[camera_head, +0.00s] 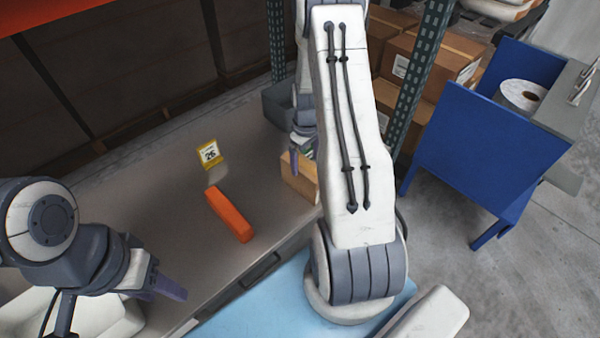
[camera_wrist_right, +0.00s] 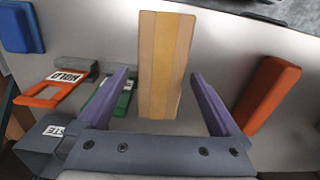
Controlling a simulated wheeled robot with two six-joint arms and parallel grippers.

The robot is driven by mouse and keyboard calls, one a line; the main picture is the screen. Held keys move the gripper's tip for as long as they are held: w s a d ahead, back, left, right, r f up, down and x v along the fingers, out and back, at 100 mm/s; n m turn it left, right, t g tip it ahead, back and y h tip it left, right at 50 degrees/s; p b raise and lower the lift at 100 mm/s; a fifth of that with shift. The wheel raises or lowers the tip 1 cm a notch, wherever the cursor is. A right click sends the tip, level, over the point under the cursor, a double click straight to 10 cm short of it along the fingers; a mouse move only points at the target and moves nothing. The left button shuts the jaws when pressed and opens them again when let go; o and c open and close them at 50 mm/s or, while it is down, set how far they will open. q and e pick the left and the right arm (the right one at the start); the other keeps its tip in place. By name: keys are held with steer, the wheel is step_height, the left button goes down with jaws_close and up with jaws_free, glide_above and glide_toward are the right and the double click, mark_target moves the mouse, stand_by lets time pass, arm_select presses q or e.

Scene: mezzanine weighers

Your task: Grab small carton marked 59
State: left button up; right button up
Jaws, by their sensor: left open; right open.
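A small brown carton with a lighter tape strip (camera_wrist_right: 165,65) lies on the grey shelf surface, and no number is readable on it. In the head view the carton (camera_head: 300,180) is partly hidden behind my right arm. My right gripper (camera_wrist_right: 160,80) is open, with its purple fingers apart on either side of the carton's near end in the wrist view. I cannot tell whether they touch it. My left gripper (camera_head: 168,288) is open and empty at the lower left.
An orange block (camera_head: 230,215) lies left of the carton, near a yellow sign reading 26 (camera_head: 209,154). An orange HOLD frame (camera_wrist_right: 45,95), a green frame (camera_wrist_right: 122,103) and a dark grey bin (camera_wrist_right: 45,145) are nearby. A rack post (camera_head: 420,70) stands to the right.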

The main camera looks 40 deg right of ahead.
step_height(320, 180, down, 5)
steer(key=shift+a+f+p, duration=0.1)
steer(key=shift+f+p, duration=0.05)
steer(key=shift+p, duration=0.5)
step_height(320, 180, down, 4)
steer(key=shift+w+f+p, duration=0.15)
steer(key=shift+f+p, duration=0.05)
steer(key=shift+p, duration=0.85)
steer(key=shift+f, duration=0.35)
steer(key=shift+c, duration=0.3)
jaws_close()
